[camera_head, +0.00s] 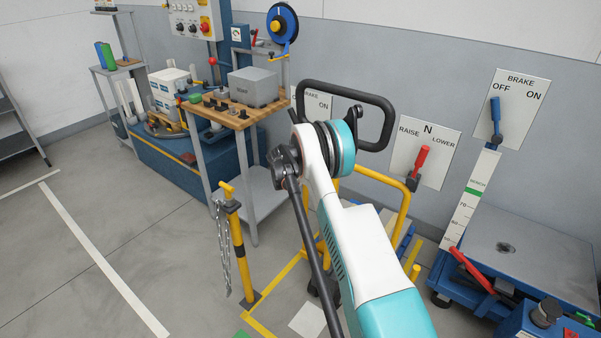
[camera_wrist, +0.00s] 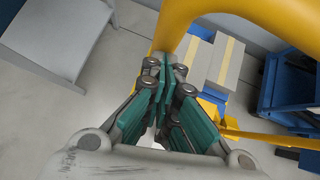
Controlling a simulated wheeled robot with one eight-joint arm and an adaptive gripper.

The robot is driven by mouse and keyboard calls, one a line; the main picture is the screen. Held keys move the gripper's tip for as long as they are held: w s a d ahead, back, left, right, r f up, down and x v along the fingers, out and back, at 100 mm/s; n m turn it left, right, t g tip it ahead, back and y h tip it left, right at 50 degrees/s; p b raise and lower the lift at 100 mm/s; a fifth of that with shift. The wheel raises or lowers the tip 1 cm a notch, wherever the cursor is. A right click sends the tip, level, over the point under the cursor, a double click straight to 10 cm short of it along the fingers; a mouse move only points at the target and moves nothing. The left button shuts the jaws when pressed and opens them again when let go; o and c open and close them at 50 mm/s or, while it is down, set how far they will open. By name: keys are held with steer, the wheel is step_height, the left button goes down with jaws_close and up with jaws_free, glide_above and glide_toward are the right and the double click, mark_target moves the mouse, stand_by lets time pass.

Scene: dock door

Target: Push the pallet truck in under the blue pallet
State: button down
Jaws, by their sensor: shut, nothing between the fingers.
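A black loop handle (camera_head: 382,100) stands behind my arm in the head view; it looks like the pallet truck's handle, but its lower part is hidden. Yellow bent tubing (camera_head: 402,215) shows below it; I cannot tell whether it belongs to the truck. My gripper (camera_wrist: 165,68) is shut and empty in the wrist view, with a thick yellow tube (camera_wrist: 240,12) just beyond the fingertips; contact cannot be told. Past it, taped grey boxes (camera_wrist: 226,62) have blue parts (camera_wrist: 202,32) beside them, perhaps the blue pallet. My arm hides my gripper in the head view.
A yellow post (camera_head: 237,245) with a chain stands left of my arm. A workbench (camera_head: 232,116) is behind it. A blue lift table (camera_head: 525,255) is at right. Levers sit on wall boards, one marked raise and lower (camera_head: 426,150). Floor at left is clear.

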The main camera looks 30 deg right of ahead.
steer(key=shift+w+d+r, duration=0.1)
steer(key=shift+d+r, duration=0.05)
steer(key=shift+d, duration=0.05)
